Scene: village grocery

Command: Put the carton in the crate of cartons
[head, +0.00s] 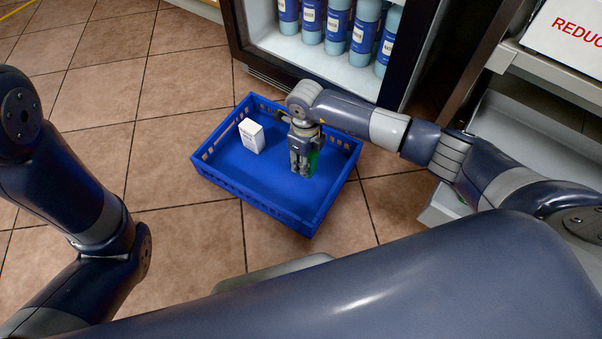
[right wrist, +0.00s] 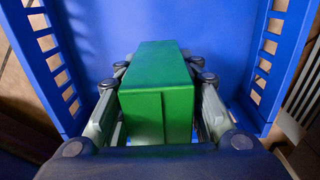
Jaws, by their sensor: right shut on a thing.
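The blue crate (head: 225,182) stands on the floor, and its slotted walls also show in the right wrist view (right wrist: 45,60). A white carton (head: 252,136) stands upright inside it, toward the far left. My right gripper (head: 303,168) points down inside the crate's outline, to the right of the white carton. It is shut on a green carton (right wrist: 158,92), which fills the space between its fingers in the right wrist view. In the head view only a green sliver of this carton shows. Whether it touches the crate floor, I cannot tell. My left gripper is out of view.
A cooler (head: 308,62) with several blue bottles (head: 337,25) stands just behind the crate. Grey shelving (head: 520,115) with a white sign (head: 570,35) stands at the right. The tiled floor (head: 110,95) is clear to the left.

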